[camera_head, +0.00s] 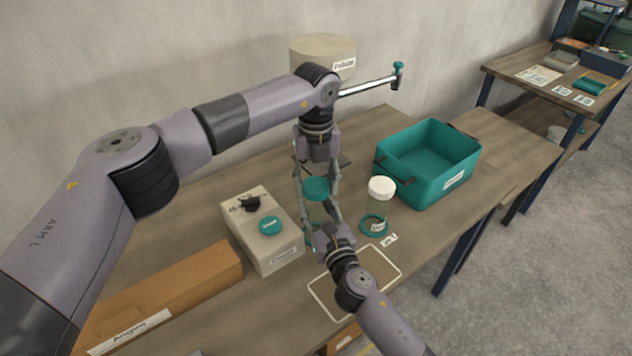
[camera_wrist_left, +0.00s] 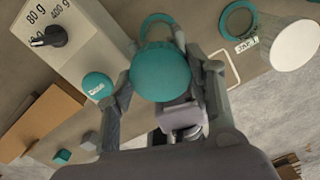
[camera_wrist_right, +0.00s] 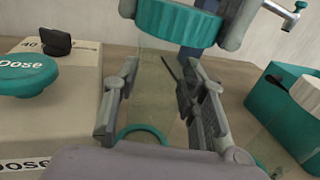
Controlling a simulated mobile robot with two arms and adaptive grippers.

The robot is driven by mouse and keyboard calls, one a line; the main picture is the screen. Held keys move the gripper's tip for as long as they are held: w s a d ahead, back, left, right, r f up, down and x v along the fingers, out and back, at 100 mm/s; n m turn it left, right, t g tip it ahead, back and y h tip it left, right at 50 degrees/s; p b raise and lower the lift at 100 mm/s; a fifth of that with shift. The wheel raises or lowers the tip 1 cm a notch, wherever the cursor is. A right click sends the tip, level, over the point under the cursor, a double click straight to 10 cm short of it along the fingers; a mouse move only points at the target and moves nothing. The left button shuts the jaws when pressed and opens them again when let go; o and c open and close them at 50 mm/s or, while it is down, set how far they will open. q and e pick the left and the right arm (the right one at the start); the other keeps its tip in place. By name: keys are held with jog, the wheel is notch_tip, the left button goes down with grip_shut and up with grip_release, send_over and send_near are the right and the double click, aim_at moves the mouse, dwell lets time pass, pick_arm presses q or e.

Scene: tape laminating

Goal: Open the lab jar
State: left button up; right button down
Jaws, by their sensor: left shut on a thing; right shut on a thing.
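The lab jar has a clear glass body (camera_head: 318,210) and a round teal lid (camera_head: 317,188). My left gripper (camera_head: 317,196) comes down from above and is shut on the lid, which fills the space between its fingers in the left wrist view (camera_wrist_left: 160,72). My right gripper (camera_head: 324,219) reaches in from the front, lower down, and is shut on the glass body (camera_wrist_right: 160,90). In the right wrist view the lid (camera_wrist_right: 178,22) sits at the top of the glass, with left fingers on both sides. Whether the lid is loosened cannot be told.
A dosing box (camera_head: 270,246) with a teal button stands left of the jar. A white-lidded jar (camera_head: 382,188) stands close on the right, before a teal bin (camera_head: 455,180). A cardboard box (camera_head: 165,295) lies front left. A white outlined area (camera_head: 385,275) is partly free.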

aim_at(316, 185)
pick_arm(q)
jog(key=shift+r, duration=0.1)
jog(key=shift+r, duration=1.9)
pick_arm(e)
jog(key=c, duration=0.9)
grip_release()
